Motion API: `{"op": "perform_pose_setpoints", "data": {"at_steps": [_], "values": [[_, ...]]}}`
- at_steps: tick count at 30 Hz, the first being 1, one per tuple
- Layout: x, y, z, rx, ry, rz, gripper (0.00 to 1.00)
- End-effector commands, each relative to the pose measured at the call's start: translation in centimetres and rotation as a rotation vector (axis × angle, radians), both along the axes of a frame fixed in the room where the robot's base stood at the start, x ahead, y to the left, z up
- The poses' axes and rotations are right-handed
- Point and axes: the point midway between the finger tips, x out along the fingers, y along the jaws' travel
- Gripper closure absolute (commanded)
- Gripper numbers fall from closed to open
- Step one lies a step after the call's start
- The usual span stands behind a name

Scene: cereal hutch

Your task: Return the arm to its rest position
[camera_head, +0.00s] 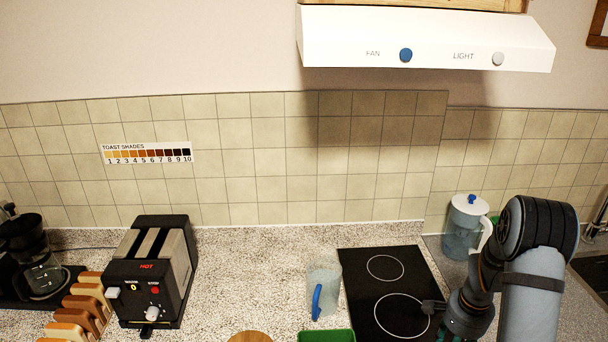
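My arm rises at the right of the view, bent over with its wrist near the right edge of the cooktop. Part of the counter and cooktop is hidden behind my arm.
A clear pitcher with a blue handle (323,290) stands left of the cooktop. A white-lidded pitcher (463,228) stands behind my arm. A toaster (154,272), toast rack (84,308) and coffee maker (38,262) are at left. The range hood (430,40) overhangs. Counter between toaster and pitcher is clear.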

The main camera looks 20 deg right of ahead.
Motion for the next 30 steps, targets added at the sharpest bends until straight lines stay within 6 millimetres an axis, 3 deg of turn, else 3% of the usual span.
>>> {"op": "perform_pose_setpoints", "data": {"at_steps": [15, 21, 30], "values": [[-0.2, -0.1, 8.8, -0.003, -0.003, -0.050, 0.57], [-0.3, -0.1, 10.2, -0.001, 0.000, -0.049, 0.57], [-0.4, 0.0, 10.4, 0.001, 0.001, -0.049, 0.57]]}}
